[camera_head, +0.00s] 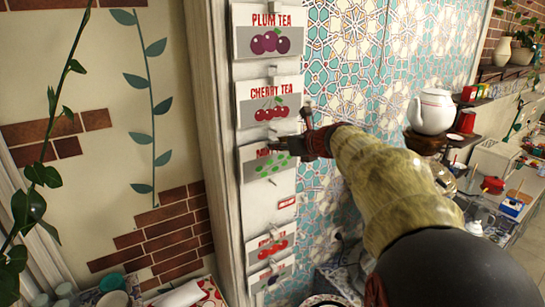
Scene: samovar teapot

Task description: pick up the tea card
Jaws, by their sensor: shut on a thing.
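Several tea cards hang in a column on a white wall panel (285,215). The plum tea card (268,42) is at the top, with the cherry tea card (268,108) below it. Under that is a card with green leaves (264,168); its title is partly covered and starts with "MI". My gripper (284,143) reaches in from the right and is shut at the top right edge of the green-leaf card. Its fingertips are small and partly hidden.
A white teapot (433,112) stands on a samovar right of my arm. A cluttered counter (525,180) lies further right. Cups (113,299) and a plant (30,205) are at the left. Patterned tiles cover the wall behind my arm.

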